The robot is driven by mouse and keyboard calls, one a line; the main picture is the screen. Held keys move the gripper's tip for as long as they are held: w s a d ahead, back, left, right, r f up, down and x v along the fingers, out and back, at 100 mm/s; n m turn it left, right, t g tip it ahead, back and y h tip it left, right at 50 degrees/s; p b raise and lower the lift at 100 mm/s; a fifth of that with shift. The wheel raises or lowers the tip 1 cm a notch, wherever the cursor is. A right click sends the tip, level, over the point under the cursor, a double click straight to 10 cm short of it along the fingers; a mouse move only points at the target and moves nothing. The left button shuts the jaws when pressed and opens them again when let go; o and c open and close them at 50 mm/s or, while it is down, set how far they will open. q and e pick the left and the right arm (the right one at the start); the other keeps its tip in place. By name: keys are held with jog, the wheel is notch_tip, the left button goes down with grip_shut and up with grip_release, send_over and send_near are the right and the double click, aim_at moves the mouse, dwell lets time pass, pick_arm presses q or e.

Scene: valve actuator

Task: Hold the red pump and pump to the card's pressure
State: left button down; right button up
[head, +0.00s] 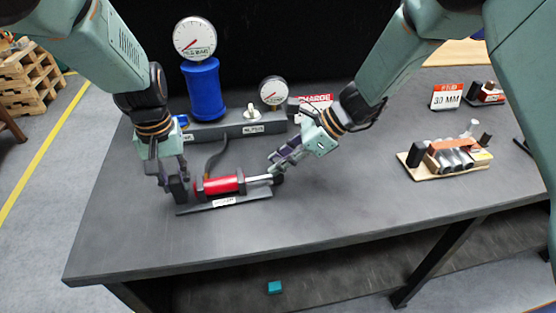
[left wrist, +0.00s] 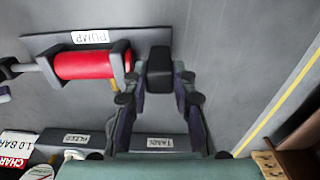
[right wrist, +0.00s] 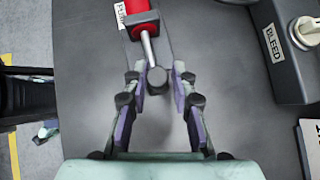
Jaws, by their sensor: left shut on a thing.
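The red pump (head: 222,185) lies on a dark base plate (head: 225,202) on the table. My left gripper (head: 174,182) is shut on the black block at the pump's left end, and this block (left wrist: 159,72) sits between its fingers in the left wrist view. My right gripper (head: 276,168) is at the rod end. In the right wrist view its fingers stand apart on both sides of the dark knob (right wrist: 157,77) on the silver rod (right wrist: 148,47), with visible gaps. The red-and-white charge card (head: 318,98) stands behind, partly hidden; the left wrist view reads 1.0 BAR on it.
Behind the pump stand a blue tank (head: 204,90) with a large gauge (head: 195,38), a smaller gauge (head: 273,91) and a bleed knob (head: 252,111). A hose (head: 215,152) runs to the pump. A wooden board with parts (head: 450,157) lies right. The front tabletop is clear.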

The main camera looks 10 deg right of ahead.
jog(key=shift+o, duration=0.2)
jog(key=v, duration=1.2)
